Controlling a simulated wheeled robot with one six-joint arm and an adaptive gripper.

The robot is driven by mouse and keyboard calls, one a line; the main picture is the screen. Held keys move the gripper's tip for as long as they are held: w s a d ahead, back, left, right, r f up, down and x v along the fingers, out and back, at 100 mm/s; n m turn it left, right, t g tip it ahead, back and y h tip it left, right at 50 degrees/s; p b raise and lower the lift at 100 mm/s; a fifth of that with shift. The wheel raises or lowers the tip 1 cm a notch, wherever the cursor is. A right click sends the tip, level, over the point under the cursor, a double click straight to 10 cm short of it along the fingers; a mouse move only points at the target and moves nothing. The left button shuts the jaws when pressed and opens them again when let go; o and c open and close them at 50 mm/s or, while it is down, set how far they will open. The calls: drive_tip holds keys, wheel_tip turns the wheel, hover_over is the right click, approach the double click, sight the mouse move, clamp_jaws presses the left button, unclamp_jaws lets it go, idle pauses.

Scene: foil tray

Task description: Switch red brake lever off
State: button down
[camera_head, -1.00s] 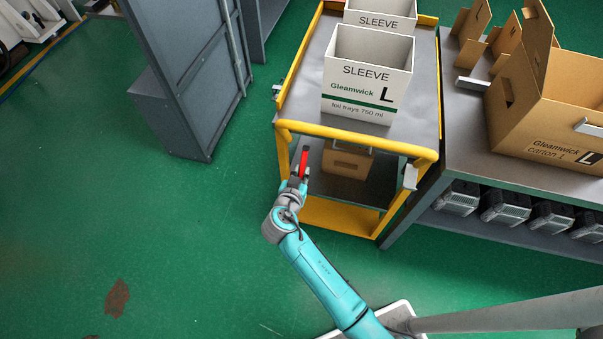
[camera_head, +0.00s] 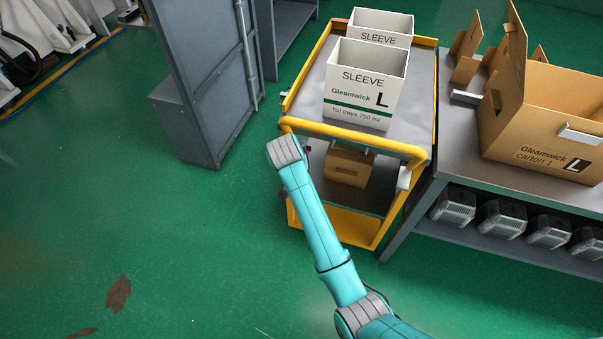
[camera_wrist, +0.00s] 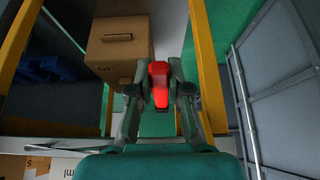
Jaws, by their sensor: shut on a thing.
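The red brake lever (camera_wrist: 159,84) shows in the wrist view between the two fingers of my gripper (camera_wrist: 158,92). The fingers are shut on it, one on each side. In the head view my arm covers the lever, and my gripper is hidden there too. The lever is on the yellow-framed cart (camera_head: 354,138), near its left front post. I cannot tell the lever's exact angle.
White sleeve boxes (camera_head: 364,88) stand on the cart's top. A brown carton (camera_head: 347,169) sits on its lower shelf. A grey workbench (camera_head: 451,173) with a larger carton (camera_head: 551,122) is at right. A grey cabinet (camera_head: 203,78) stands at left. Green floor is free left of the cart.

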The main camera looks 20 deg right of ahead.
drive_tip(key=shift+r+g+y, duration=0.3)
drive_tip(key=shift+r+g, duration=0.15)
drive_tip(key=shift+g, duration=0.05)
drive_tip(key=c, duration=1.1)
unclamp_jaws()
drive_tip(key=shift+r, duration=0.1)
drive_tip(key=v, duration=1.2)
